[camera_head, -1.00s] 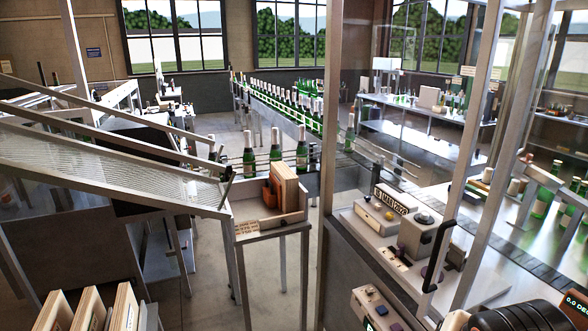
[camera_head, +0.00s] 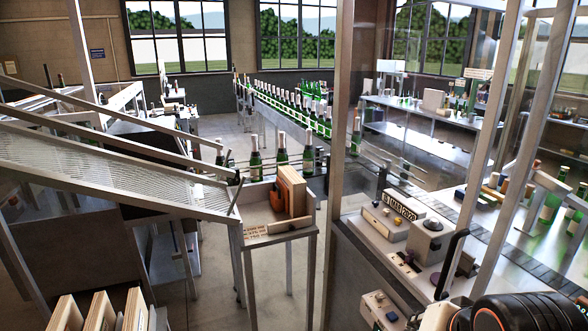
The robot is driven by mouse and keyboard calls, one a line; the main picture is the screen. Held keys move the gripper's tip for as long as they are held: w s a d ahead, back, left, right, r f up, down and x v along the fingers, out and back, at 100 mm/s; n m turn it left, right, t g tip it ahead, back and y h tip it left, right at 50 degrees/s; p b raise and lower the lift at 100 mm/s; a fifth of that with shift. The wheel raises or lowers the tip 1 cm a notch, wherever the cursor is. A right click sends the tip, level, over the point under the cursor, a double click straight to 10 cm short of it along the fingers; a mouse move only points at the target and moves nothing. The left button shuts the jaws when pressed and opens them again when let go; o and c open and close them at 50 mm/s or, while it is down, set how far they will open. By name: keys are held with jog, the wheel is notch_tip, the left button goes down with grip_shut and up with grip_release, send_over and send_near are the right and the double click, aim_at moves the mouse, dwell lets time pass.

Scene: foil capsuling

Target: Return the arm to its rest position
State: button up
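My arm shows only as a dark, rounded part with orange marks in the bottom right corner of the head view. My gripper is outside the frame, so its fingers and anything in them are hidden. Green bottles (camera_head: 282,147) with pale tops stand in a row on the conveyor at the centre.
A machine bench with a control box (camera_head: 425,243) and a black handle (camera_head: 450,264) stands close to my arm. Upright metal posts and clear panels rise around it. Wooden boxes (camera_head: 100,312) are at the bottom left.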

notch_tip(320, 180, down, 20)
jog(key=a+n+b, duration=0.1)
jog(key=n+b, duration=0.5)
jog(key=b, duration=1.2)
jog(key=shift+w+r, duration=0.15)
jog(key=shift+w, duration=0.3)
